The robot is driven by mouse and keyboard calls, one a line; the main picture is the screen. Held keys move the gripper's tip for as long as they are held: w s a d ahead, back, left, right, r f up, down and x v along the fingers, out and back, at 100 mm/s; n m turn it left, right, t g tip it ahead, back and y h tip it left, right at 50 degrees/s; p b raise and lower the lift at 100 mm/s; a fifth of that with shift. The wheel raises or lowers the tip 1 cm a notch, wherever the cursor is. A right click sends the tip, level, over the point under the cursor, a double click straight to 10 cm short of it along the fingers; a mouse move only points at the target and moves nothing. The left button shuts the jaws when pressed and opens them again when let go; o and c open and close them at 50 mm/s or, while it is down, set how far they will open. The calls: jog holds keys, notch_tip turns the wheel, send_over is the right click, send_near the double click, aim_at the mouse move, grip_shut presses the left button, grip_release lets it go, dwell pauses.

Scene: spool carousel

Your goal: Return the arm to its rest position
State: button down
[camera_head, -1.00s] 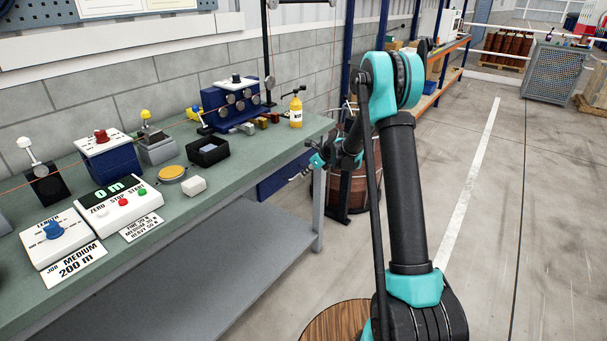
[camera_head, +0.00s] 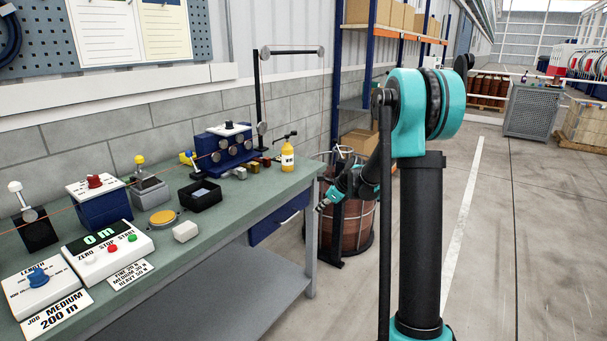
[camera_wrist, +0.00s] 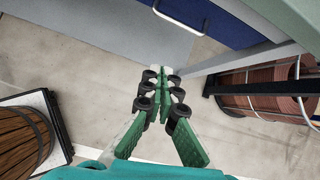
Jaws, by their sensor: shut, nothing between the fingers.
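My arm stands upright at the right of the bench in the head view, with its teal joint at the top and its forearm reaching away. My gripper (camera_head: 323,203) is just past the bench's right end, in front of a copper-coloured spool (camera_head: 350,230). In the wrist view my gripper (camera_wrist: 166,72) points down toward the floor, with its green and black fingers together and nothing between them.
The green-topped workbench (camera_head: 235,206) carries a counter box (camera_head: 105,250), a length dial box (camera_head: 38,290), a black tray (camera_head: 200,196) and a yellow bottle (camera_head: 287,157). In the wrist view a wooden drum (camera_wrist: 20,142) is at lower left. Open floor (camera_head: 530,240) lies to the right.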

jog(key=s+d+f+n+h, duration=0.1)
jog(key=s+d+n+h, duration=0.1)
jog(key=s+n, duration=0.5)
jog(key=s+d+f+n+h, duration=0.1)
jog(key=s+d+n, duration=0.4)
jog(key=s, duration=1.3)
jog(key=s+d+f+n+h, duration=0.1)
jog(key=s+d+n, duration=0.3)
jog(key=s+n, duration=0.7)
jog(key=shift+s+f+h, duration=0.4)
jog(key=shift+s+h, duration=0.4)
jog(key=shift+h, duration=0.1)
